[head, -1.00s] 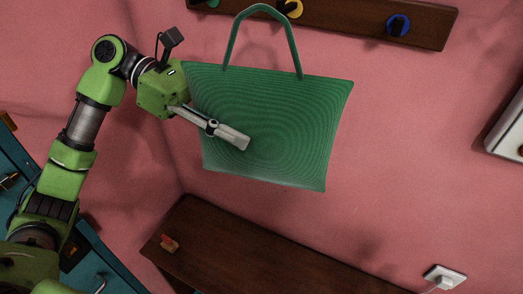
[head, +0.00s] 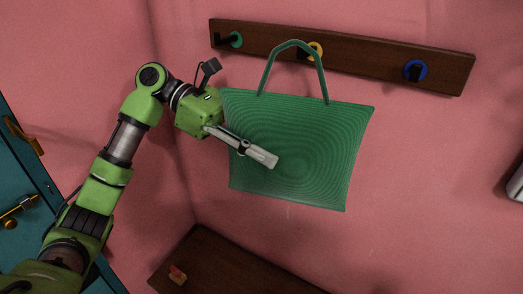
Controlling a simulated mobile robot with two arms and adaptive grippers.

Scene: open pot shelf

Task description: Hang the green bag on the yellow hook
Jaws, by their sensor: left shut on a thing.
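The green bag (head: 300,140) hangs upright in the air in the middle of the head view, its handle loop at the top. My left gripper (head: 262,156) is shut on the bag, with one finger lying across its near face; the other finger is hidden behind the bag. The yellow hook (head: 316,50) is on a dark wooden rail on the pink wall. The top of the handle overlaps the left part of the yellow hook in the picture. I cannot tell whether the handle is around the hook or only in front of it. My right gripper is not in view.
The wooden rail (head: 370,65) also carries a green hook (head: 235,40) at left and a blue hook (head: 415,70) at right. A teal door (head: 25,180) stands at left.

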